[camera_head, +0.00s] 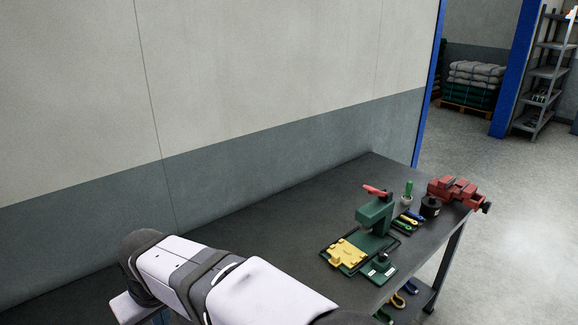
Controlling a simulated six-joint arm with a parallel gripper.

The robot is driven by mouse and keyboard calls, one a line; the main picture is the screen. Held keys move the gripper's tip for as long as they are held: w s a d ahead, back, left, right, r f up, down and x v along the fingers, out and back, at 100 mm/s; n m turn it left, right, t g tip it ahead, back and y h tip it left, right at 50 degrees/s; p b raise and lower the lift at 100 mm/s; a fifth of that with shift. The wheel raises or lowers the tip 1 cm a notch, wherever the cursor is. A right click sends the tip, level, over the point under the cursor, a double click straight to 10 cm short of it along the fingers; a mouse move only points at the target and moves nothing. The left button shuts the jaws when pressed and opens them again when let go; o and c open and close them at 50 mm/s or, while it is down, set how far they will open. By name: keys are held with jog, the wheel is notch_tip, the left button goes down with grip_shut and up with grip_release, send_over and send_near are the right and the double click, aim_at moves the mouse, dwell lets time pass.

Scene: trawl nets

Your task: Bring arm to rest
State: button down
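My arm, white with dark grey joints, reaches in from the bottom edge of the head view and lies low over the near left part of the dark workbench (290,222). Its gripper is not in view. The arm's lower left end runs close to the wall side of the bench. I cannot tell whether any part of the arm touches the bench top.
A green press (375,215) with a red handle, a yellow block (347,252), a small green fixture (381,266), a black spool (430,207) and a red vise (456,191) stand on the bench's right. The wall (250,80) bounds the back. The middle bench is clear.

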jog(key=s+d+f+g+h, duration=0.1)
jog(key=s+d+f, duration=0.2)
jog(key=d+f, duration=0.45)
jog(key=s+d+f+g+h, duration=0.15)
jog(key=s+d+f, duration=0.3)
jog(key=d, duration=0.55)
jog(key=d+m, duration=1)
jog(key=d, duration=1.6)
jog(key=shift+w+d, duration=0.2)
jog(key=shift+r, duration=0.1)
